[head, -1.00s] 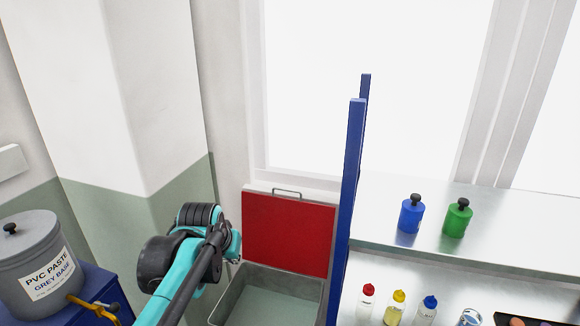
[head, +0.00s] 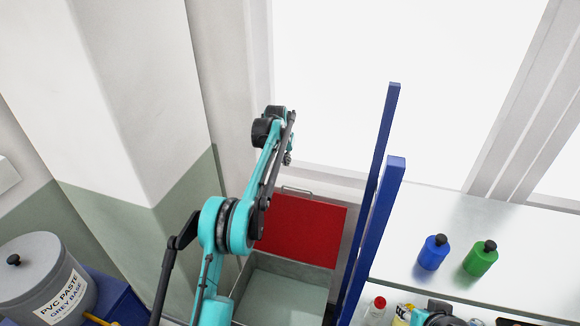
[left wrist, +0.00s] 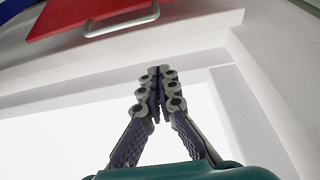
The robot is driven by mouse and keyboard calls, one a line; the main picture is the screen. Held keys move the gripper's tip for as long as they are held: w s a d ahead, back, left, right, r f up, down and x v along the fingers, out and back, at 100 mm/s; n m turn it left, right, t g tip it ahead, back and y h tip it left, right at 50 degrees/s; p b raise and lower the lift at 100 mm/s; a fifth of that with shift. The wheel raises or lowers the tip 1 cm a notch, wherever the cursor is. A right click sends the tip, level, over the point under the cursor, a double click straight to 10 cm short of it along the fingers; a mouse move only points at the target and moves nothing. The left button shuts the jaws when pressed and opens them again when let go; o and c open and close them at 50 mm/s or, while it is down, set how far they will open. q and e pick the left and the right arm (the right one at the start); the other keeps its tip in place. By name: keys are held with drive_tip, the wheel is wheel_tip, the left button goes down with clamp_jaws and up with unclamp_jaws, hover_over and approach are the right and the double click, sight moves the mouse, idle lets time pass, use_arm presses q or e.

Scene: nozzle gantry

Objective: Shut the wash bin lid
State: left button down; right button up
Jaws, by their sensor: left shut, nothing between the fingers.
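The wash bin (head: 290,268) is an open grey box at the bottom middle of the head view. Its red lid (head: 305,232) stands open, upright at the bin's back, with a metal handle on its top edge. My left gripper (head: 288,159) is above the lid's top edge in the head view, small and partly hidden by my arm. In the left wrist view my left gripper (left wrist: 156,78) is shut and empty. The red lid (left wrist: 75,15) and its handle (left wrist: 122,22) show there beyond the fingertips, apart from them.
A blue post (head: 378,220) rises right of the bin. Blue (head: 433,253) and green (head: 481,259) bottles stand on a shelf at right. A grey PVC paste pot (head: 40,275) sits at lower left. A window is behind the lid.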

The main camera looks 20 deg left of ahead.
sight(289, 173)
use_arm(q)
drive_tip(key=x, duration=0.9)
drive_tip(key=shift+f+p, duration=0.1)
drive_tip(key=shift+p, duration=0.3)
drive_tip(key=shift+s+f, duration=0.15)
drive_tip(key=shift+s, duration=0.3)
drive_tip(key=s, duration=0.3)
drive_tip(key=shift+s, duration=0.1)
